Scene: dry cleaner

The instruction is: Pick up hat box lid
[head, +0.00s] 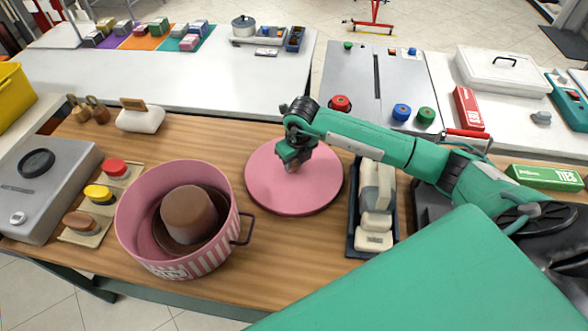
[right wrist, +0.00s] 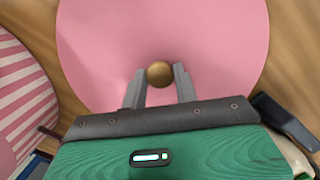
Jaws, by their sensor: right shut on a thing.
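The hat box lid (head: 305,195) is a pink disc that lies on or close above the wooden table, right of the hat box; I cannot tell if it touches the wood. My right gripper (head: 291,165) is over its middle, shut on the lid's round brown knob. In the right wrist view the knob (right wrist: 160,74) sits between the two grey fingers, with the pink lid (right wrist: 160,30) beyond. The pink striped hat box (head: 135,212) stands open to the left, with a brown hat (head: 189,213) inside. My left gripper does not show.
A dark tray of pale blocks (head: 353,240) is close right of the lid. A grey metal case (head: 60,185) and round brushes or pads on a board (head: 97,210) are left of the hat box. Bare wood lies in front of the lid.

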